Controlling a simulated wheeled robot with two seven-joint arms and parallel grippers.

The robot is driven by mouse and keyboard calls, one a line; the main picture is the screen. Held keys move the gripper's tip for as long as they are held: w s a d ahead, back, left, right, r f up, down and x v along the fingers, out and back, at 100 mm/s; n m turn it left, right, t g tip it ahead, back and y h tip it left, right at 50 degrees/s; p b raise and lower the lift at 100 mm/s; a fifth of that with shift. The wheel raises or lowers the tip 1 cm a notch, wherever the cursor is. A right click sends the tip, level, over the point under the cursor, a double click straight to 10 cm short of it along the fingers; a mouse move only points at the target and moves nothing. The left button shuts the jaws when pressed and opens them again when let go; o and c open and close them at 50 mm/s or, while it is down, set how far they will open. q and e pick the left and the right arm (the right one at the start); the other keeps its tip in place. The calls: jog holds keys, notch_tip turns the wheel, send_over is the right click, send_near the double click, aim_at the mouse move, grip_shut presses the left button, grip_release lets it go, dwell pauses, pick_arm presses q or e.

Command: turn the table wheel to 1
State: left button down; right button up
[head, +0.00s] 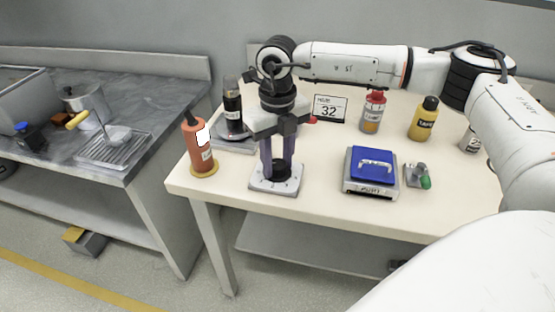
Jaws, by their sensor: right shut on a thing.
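The table wheel (287,174) is a dark round knob on a light square plate (263,187) at the table's front left. Marks show on the plate, but they are too small to read. My right gripper (281,165) points straight down over the wheel and is shut on it, one finger on each side. The fingers and the arm above hide part of the wheel, and I cannot tell which mark it points at. My left gripper is not in view.
An orange bottle (198,148) and a dark bottle on a scale-like base (233,145) stand close left of my gripper. A blue-topped push box (370,175) and a green-tipped valve (418,176) stand to the right. A card reading 32 (329,109) stands behind.

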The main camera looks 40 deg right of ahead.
aim_at(277, 163)
jog(key=n, duration=0.4)
jog(key=shift+n, duration=1.7)
jog(key=o, duration=1)
jog(key=shift+o, duration=0.2)
notch_tip(277, 163, up, 10)
jog(key=shift+r, duration=0.2)
